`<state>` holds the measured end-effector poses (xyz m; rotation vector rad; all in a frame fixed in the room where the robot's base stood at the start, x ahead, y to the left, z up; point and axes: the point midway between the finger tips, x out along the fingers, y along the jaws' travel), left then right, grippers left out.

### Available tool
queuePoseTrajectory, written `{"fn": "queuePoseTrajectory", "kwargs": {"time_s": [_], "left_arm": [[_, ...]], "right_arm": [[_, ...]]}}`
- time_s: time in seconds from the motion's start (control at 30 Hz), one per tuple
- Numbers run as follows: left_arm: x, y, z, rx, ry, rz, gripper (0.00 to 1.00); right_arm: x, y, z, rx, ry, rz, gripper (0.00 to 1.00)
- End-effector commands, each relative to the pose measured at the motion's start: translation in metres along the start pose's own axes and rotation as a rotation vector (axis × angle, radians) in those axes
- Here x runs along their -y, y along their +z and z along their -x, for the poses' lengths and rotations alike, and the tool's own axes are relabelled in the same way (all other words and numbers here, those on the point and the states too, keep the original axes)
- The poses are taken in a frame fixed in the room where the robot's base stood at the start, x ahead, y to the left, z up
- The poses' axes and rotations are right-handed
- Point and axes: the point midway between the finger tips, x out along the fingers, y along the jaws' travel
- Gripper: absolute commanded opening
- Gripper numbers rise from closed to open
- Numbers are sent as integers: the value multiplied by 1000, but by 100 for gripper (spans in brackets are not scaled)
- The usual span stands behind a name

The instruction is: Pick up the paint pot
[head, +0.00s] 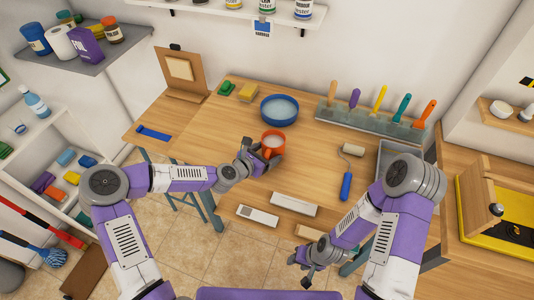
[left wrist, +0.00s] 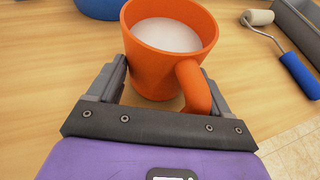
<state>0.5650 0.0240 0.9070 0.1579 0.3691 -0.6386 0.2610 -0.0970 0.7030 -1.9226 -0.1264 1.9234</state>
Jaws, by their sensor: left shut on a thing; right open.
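The paint pot, an orange cup (head: 273,142) with a side handle and white contents, is upright over the wooden table, left of its middle. It also shows in the left wrist view (left wrist: 160,55), with its handle towards the camera's right. My left gripper (head: 262,157) has its fingers on either side of the pot and is shut on it. I cannot tell whether the pot's base touches the table. My right gripper (head: 303,263) is open and empty, low in front of the table's front edge.
A blue bowl (head: 279,109) stands just behind the pot. A paint roller (head: 346,178) with a blue handle and a grey tray (head: 388,158) lie to the right. A rack (head: 370,124) of upright tools stands at the back. Pale blocks (head: 294,204) lie near the front edge.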

Motion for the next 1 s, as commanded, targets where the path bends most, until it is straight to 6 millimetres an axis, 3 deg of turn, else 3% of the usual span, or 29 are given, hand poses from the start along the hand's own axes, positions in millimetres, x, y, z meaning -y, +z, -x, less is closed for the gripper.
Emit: {"fn": "queuePoseTrajectory", "kwargs": {"time_s": [1.0], "left_arm": [[-3,79,32,4,1,-3,30]], "right_arm": [[7,1,18,0,0,0,45]]}}
